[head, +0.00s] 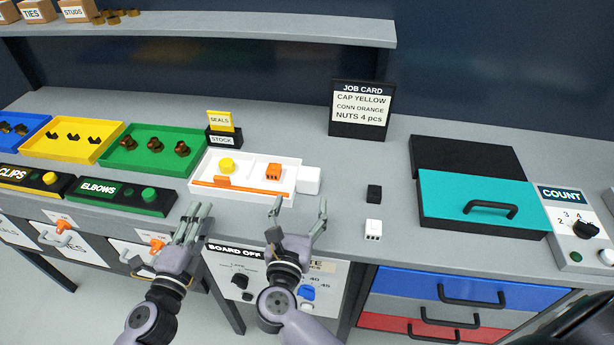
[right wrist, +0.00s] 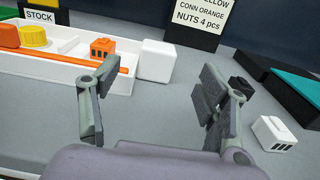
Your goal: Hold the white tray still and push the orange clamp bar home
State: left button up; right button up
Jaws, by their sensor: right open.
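The white tray (head: 262,199) lies on the grey bench, also at the left of the right wrist view (right wrist: 50,72). The orange clamp bar (head: 225,185) runs along its front side and shows in the right wrist view (right wrist: 80,59). A yellow cap (head: 226,165) and an orange connector (head: 273,172) sit in the tray. A white block (head: 309,180) stands at its right end. My right gripper (head: 300,207) is open and empty, in front of the tray's right end. My left gripper (head: 199,208) is in front of its left end, apart from it; its fingers look close together, seen nearly edge-on.
A black block (head: 374,194) and a white block with dark slots (head: 373,229) stand right of the tray. A teal lid with a handle (head: 475,205) lies further right. A green tray (head: 150,155) is at the left. The job card (head: 360,108) stands behind.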

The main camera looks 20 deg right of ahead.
aim_at(308, 173)
jog(key=x, duration=1.1)
pick_arm(q)
jog(key=shift+c, duration=0.3)
pick_arm(e)
jog(key=c, duration=1.4)
pick_arm(q)
jog(key=shift+s+a, duration=0.15)
jog(key=shift+s, duration=0.15)
jog(key=shift+c, duration=0.7)
jog(key=shift+m, duration=0.6)
jog(key=v, duration=0.4)
jog(key=shift+a+r, duration=0.15)
jog(key=c, duration=0.4)
jog(key=shift+s+a+r, duration=0.15)
jog(key=shift+s+a, duration=0.05)
jog(key=shift+s, duration=0.25)
grip_shut()
pick_arm(e)
jog(key=shift+s, duration=0.1)
pick_arm(q)
jog(key=shift+w, duration=0.1)
